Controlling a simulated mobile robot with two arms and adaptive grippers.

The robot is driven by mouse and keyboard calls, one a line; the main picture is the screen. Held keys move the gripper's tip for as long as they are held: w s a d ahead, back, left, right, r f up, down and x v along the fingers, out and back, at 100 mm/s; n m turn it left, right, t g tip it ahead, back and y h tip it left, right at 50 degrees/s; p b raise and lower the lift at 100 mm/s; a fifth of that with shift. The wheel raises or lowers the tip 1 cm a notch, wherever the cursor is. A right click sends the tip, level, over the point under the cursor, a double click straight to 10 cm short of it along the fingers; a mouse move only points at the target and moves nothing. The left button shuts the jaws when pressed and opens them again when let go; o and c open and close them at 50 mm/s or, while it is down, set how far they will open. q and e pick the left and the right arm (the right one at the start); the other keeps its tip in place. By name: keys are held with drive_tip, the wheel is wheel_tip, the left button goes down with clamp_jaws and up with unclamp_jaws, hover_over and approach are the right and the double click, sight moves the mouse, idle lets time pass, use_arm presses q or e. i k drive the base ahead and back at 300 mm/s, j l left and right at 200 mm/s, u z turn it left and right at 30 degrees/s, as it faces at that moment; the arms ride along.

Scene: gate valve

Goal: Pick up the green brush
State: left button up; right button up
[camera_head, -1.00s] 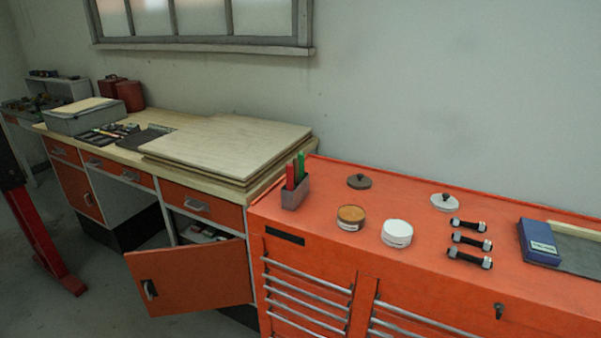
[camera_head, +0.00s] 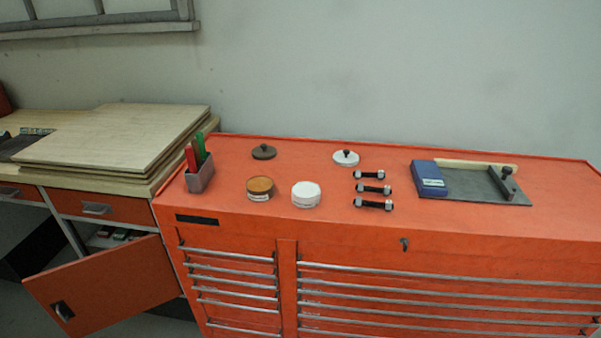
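A green-handled item (camera_head: 201,149), which looks like the green brush, stands upright in a small grey holder (camera_head: 201,180). A red-handled item (camera_head: 191,157) stands beside it in the same holder. Their lower ends are hidden inside the holder. The holder sits at the left end of the orange tool cabinet's top. Neither of my grippers shows in the head view.
On the orange cabinet (camera_head: 450,222) lie a brown tin (camera_head: 260,189), a white tin (camera_head: 306,195), two lids (camera_head: 263,152) (camera_head: 346,158), several bolts (camera_head: 373,189), a blue box (camera_head: 427,178) and a grey tray (camera_head: 470,188). Wooden boards (camera_head: 120,135) lie left. An orange door (camera_head: 105,285) hangs open.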

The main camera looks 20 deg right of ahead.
sight(199, 136)
drive_tip(key=i+j+z, duration=0.2)
drive_tip(key=i+j, duration=0.2)
drive_tip(key=j, duration=0.25)
drive_tip(key=i+j, duration=0.2)
drive_tip(key=j, duration=0.15)
drive_tip(key=i+j+z, duration=0.15)
drive_tip(key=j, duration=0.2)
